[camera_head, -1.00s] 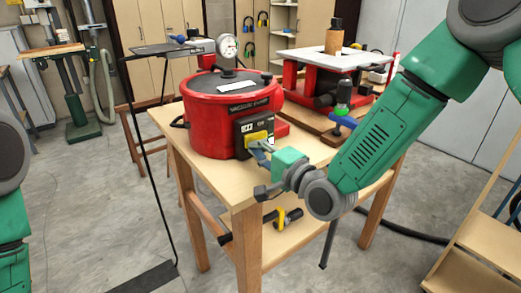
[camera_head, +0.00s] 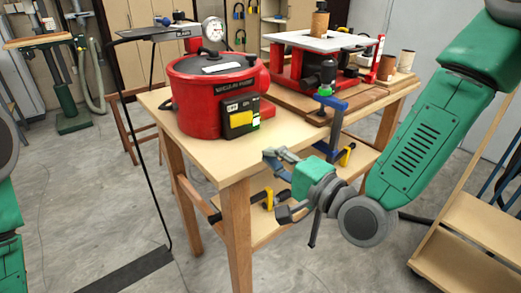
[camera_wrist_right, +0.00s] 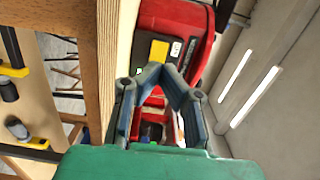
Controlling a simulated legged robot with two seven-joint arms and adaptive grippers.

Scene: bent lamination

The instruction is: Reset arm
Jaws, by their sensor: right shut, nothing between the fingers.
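My right gripper (camera_head: 272,154) is at the front right edge of the wooden table in the head view. Its fingers are closed with nothing between them, and it is apart from the red vacuum pump (camera_head: 190,110). The pump stands on the table, with a black switch box (camera_head: 240,116) carrying a yellow cover on its side. In the right wrist view the blue-grey fingers (camera_wrist_right: 155,70) meet at their tips, with the pump's yellow cover (camera_wrist_right: 158,50) beyond them. My left arm shows only as green and grey links at the left edge; its gripper is out of view.
The wooden table (camera_head: 220,166) has a bare front area. A red machine with a pale top (camera_head: 322,41) stands at its back right. Clamps (camera_head: 265,200) lie on the lower shelf. A wooden shelf cart (camera_head: 470,240) stands at the right, and a thin black stand (camera_head: 150,150) at the left.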

